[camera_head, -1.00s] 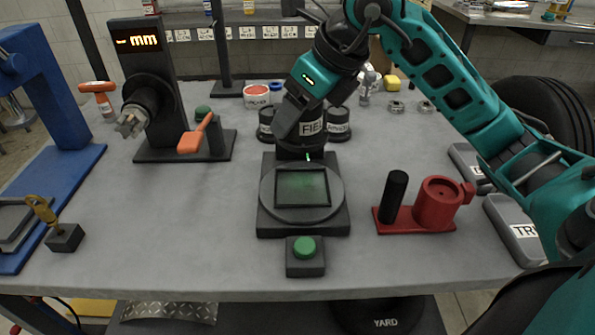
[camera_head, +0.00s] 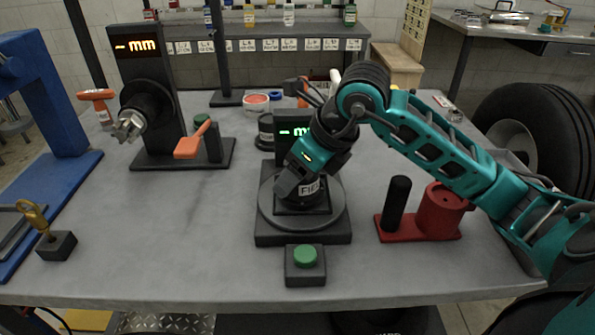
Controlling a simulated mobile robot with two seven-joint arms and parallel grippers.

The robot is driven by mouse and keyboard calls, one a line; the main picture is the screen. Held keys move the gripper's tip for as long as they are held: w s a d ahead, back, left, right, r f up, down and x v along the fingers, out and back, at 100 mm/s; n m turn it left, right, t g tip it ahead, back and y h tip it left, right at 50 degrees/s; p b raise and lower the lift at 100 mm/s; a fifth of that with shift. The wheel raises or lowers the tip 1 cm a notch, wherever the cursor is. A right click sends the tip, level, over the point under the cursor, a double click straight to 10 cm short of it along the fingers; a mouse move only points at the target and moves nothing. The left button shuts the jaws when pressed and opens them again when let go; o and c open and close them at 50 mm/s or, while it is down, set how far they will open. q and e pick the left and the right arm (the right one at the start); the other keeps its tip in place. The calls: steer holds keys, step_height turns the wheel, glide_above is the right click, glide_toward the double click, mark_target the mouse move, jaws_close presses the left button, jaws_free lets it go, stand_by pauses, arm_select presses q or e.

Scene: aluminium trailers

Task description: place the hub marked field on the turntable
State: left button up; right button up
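My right gripper (camera_head: 300,178) reaches in from the right over the turntable (camera_head: 264,218). It appears shut on a dark hub with a white label reading "FIE" (camera_head: 311,188); the rest of the label is hidden. The hub is over the middle of the turntable, low down; I cannot tell whether it touches the plate. The turntable is a grey disc on a dark square base, with a display post (camera_head: 284,133) behind it reading "- mm". My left gripper is not in view.
A green button box (camera_head: 305,260) stands in front of the turntable. A red holder with a black post (camera_head: 420,228) is to its right. Another dark hub (camera_head: 265,127) stands behind. A second gauge stand (camera_head: 150,90) is at the left. The table's left middle is clear.

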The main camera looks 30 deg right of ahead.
steer(key=shift+f, duration=0.1)
steer(key=o, duration=1.7)
steer(key=shift+c, duration=0.2)
steer(key=shift+s+r, duration=0.1)
steer(key=shift+r, duration=0.3)
arm_select(q)
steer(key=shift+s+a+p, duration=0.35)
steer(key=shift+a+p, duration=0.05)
steer(key=shift+p, duration=0.25)
arm_select(e)
steer(key=v, duration=1.1)
steer(key=shift+s+r, duration=0.15)
steer(key=shift+r, duration=0.05)
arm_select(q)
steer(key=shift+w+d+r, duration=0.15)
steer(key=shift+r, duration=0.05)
